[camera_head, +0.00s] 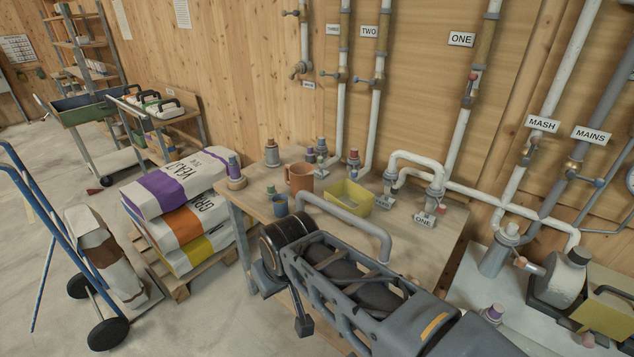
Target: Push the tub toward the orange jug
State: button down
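The yellow tub (348,198) is a small open rectangular container on the wooden bench (425,243), near the wall. The orange jug (299,177) stands upright to the left of the tub and slightly farther back, with a small gap between them. My arm reaches in from the lower right, in front of the bench. Dark parts at its far end hang down near my gripper (286,304), left of and nearer than the tub and not touching it. I cannot make out the fingers clearly or whether they hold anything.
A grey bent pipe (345,218) arches between my arm and the tub. Pipe fittings (388,200) stand right of the tub. Several bottles are behind. Feed sacks (180,220) are stacked left of the bench.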

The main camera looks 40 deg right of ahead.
aim_at(347, 194)
jog(key=u, duration=0.5)
jog(key=i, duration=1.45)
jog(key=z, duration=2.6)
